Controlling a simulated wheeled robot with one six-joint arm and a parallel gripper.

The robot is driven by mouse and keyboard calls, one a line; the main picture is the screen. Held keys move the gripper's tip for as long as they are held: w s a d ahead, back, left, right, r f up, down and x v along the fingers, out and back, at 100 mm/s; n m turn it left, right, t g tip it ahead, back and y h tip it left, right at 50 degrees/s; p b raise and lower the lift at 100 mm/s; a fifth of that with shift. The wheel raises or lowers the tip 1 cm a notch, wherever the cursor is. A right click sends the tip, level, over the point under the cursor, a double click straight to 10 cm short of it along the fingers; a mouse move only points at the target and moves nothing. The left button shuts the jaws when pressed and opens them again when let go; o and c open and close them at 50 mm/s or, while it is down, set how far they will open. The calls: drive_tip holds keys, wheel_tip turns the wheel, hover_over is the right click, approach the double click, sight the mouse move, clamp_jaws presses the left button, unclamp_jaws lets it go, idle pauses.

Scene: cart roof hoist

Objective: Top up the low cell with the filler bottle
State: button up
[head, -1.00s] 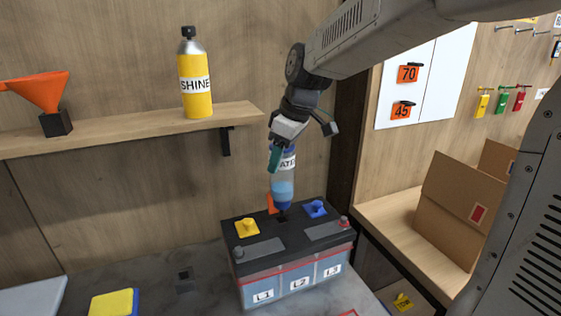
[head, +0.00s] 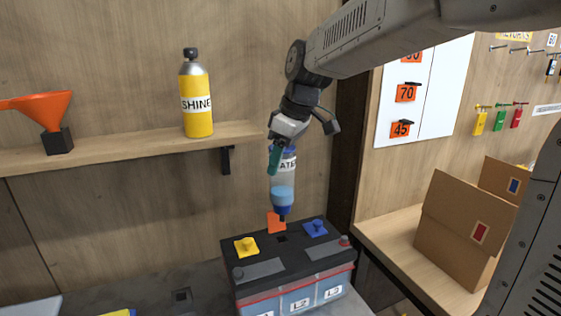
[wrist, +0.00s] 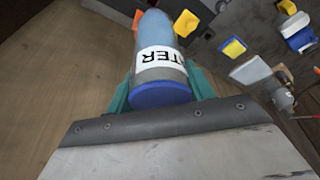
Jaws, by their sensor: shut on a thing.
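My gripper (head: 279,160) has teal fingers shut on the filler bottle (head: 282,182), a clear bottle with blue liquid and a white label. The wrist view shows the bottle (wrist: 164,62) between both fingers, its blue base toward the camera. The bottle hangs upright, nozzle down, above the battery (head: 263,268). Its tip is apart from the dark middle opening (head: 281,238) in the lid. A yellow cap (head: 246,246) and a blue cap (head: 316,229) sit on either side. An orange piece (head: 277,223) stands behind the opening. The battery's clear front has labelled cells; their levels are hard to read.
A shelf (head: 130,143) at left holds a yellow SHINE bottle (head: 197,100) and an orange funnel (head: 45,108). Cardboard boxes (head: 458,225) stand on a bench at right.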

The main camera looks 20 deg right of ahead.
drive_tip(key=shift+r, duration=2.4)
